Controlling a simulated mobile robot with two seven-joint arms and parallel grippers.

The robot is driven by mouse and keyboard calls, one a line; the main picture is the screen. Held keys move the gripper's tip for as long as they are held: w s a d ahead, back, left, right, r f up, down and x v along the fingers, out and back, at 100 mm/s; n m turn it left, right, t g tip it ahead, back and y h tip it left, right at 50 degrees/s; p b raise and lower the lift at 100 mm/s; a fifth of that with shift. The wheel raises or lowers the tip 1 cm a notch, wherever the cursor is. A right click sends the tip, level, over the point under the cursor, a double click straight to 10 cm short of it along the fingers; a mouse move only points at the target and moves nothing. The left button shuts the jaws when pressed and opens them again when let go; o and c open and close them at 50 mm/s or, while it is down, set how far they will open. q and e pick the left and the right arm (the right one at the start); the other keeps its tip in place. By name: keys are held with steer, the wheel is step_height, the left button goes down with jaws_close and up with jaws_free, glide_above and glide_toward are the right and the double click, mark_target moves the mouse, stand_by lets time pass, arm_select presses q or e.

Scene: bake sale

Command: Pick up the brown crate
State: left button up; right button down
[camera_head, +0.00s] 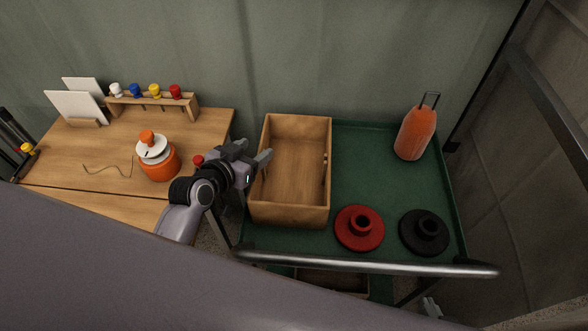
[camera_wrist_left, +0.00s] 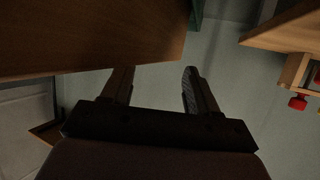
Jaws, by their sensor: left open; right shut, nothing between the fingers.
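The brown crate (camera_head: 290,214) is an open, empty wooden box on the left part of the green cart top. My left gripper (camera_head: 265,166) is open at the crate's left side, its fingers pointing toward the left wall and overlapping its rim in the head view. In the left wrist view, the two fingers (camera_wrist_left: 155,82) stand apart with nothing between them. A brown wooden surface, seemingly the crate (camera_wrist_left: 90,38), fills the upper left there. I cannot tell whether a finger touches it. My right gripper (camera_head: 431,307) shows only slightly at the lower right, shut and empty, away from the crate.
On the green cart top (camera_head: 370,180) are a red disc (camera_head: 345,238), a black disc (camera_head: 410,240) and an orange bottle (camera_head: 415,135). A metal handle bar (camera_head: 370,264) crosses the cart's front. A wooden table (camera_head: 115,145) with an orange jar (camera_head: 160,167) stands left.

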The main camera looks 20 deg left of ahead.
mark_target(261, 143)
arm_select(q)
steer(key=shift+x, duration=1.6)
steer(key=shift+a, duration=0.1)
jaws_close()
steer(key=shift+a, duration=0.2)
